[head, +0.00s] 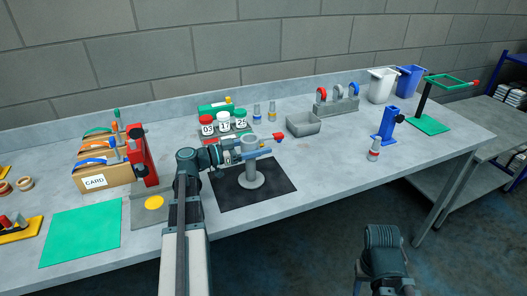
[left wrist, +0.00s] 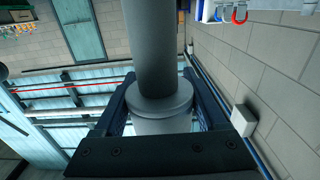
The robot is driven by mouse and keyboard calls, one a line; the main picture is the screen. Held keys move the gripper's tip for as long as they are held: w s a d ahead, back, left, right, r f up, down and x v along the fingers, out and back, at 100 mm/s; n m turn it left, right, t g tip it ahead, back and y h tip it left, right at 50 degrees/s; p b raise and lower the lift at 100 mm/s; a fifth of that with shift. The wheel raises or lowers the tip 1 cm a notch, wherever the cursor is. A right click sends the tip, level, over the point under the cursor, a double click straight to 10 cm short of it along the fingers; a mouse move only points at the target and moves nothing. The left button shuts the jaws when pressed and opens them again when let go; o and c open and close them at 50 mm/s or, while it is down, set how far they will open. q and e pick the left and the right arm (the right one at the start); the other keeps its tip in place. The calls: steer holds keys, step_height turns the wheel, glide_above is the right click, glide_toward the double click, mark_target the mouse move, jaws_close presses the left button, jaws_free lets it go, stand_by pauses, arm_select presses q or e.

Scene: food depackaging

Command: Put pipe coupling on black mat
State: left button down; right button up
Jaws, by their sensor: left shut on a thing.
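The grey pipe coupling (head: 251,180), a cylinder with a wide round flange at its lower end, stands upright over the black mat (head: 281,191). My left gripper (head: 243,153) reaches in from the left and is shut on its upper part. In the left wrist view the dark fingers (left wrist: 163,105) sit on both sides of the grey cylinder (left wrist: 155,45) near a raised collar. I cannot tell whether the flange touches the mat. My right arm shows at the lower right of the head view, with its gripper not visible.
Jars (head: 223,125) and a grey bin (head: 303,124) stand behind the mat. A grey tray with a yellow disc (head: 154,202) and a green mat (head: 80,234) lie left. The table's front right is mostly clear.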

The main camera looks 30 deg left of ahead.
arm_select(q)
steer(key=shift+s+a+r, duration=0.1)
steer(key=shift+a, duration=0.15)
steer(key=shift+d+f, duration=0.1)
steer(key=shift+f, duration=0.1)
jaws_free()
steer(key=shift+r, duration=0.25)
steer(key=v, duration=1.2)
steer(key=shift+f, duration=0.1)
